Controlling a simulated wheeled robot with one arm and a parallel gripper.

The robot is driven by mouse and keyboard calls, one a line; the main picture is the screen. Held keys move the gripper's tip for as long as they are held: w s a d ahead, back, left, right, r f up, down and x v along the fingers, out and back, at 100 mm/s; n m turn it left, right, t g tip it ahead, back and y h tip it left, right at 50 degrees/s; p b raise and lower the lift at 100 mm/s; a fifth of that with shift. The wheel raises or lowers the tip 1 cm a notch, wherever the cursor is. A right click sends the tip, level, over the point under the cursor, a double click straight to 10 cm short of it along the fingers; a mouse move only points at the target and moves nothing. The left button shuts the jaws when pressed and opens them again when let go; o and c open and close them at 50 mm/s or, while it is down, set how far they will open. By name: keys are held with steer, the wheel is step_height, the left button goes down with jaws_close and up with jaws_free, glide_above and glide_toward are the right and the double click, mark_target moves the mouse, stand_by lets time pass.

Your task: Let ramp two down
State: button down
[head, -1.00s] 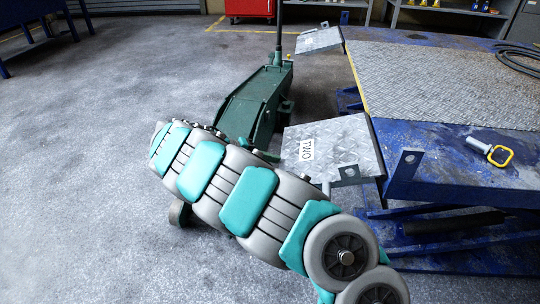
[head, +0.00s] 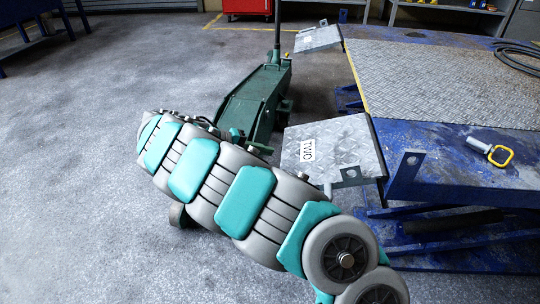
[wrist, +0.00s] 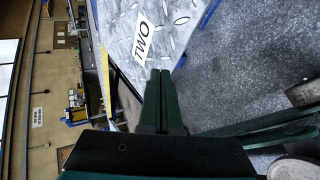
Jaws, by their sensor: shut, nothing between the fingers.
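Ramp two (head: 350,140) is a grey tread-plate flap with a white "TWO" label, at the near left corner of the blue lift. It sticks out from the platform edge, raised clear of the floor. It also shows at the top of the wrist view (wrist: 185,22). My gripper (wrist: 160,74) is shut and empty; its dark green fingertips overlap the ramp's lower edge there. I cannot tell whether they touch it. In the head view my arm largely hides the gripper, left of the ramp. A pin with a yellow handle (head: 490,151) lies on the platform.
A green trolley jack (head: 255,100) with an upright handle stands just behind my arm, left of the ramp. Another tread-plate ramp (head: 318,38) is at the lift's far corner. A holed bracket (head: 409,166) stands at the near corner. Open floor lies left.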

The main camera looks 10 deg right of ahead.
steer(key=a+r, duration=0.1)
steer(key=a, duration=0.8)
steer(key=s+d+r+m+g+p, duration=0.25)
steer(key=s+d+r, duration=0.35)
steer(key=d+r, duration=0.5)
steer(key=s+d+r+m+g+y+p, duration=0.2)
steer(key=s+d+r+y, duration=0.25)
steer(key=s+d, duration=0.6)
steer(key=s+a+f+n+y+p, duration=0.1)
steer(key=s+a+y, duration=0.3)
steer(key=s, duration=0.9)
steer(key=s+a+f+n+y+p, duration=0.2)
steer(key=s+a, duration=0.3)
steer(key=s, duration=0.8)
steer(key=shift+s+a+f+t+y+p, duration=0.3)
steer(key=shift+f+t+y+p, duration=0.25)
steer(key=shift+y, duration=0.3)
steer(key=shift+d, duration=0.1)
